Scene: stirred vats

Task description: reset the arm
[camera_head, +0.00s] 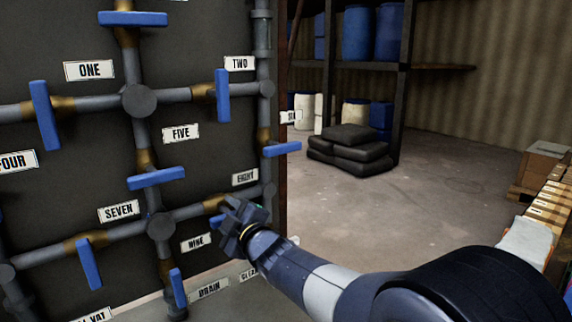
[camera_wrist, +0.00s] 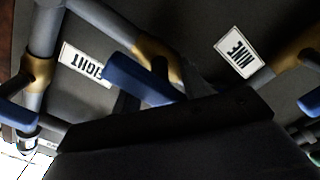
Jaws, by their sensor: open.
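My gripper (camera_head: 238,222) is at the pipe panel, beside the valve under the EIGHT label (camera_head: 245,177). It covers most of that valve in the head view. In the wrist view a blue valve handle (camera_wrist: 143,78) shows just beyond the dark gripper body, near the EIGHT label (camera_wrist: 86,65). The gripper is open. I cannot tell whether its fingers touch or surround the handle. The brass fitting (camera_wrist: 158,58) of that valve shows behind the handle. The NINE label (camera_head: 196,242) is just below left of the gripper, and it also shows in the wrist view (camera_wrist: 237,53).
Several other blue-handled valves stick out from the panel, including the one at TWO (camera_head: 222,95) and the one at SEVEN (camera_head: 89,263). Black sacks (camera_head: 349,149) lie on the floor behind. Boxes (camera_head: 549,205) stand at the right. The floor between is clear.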

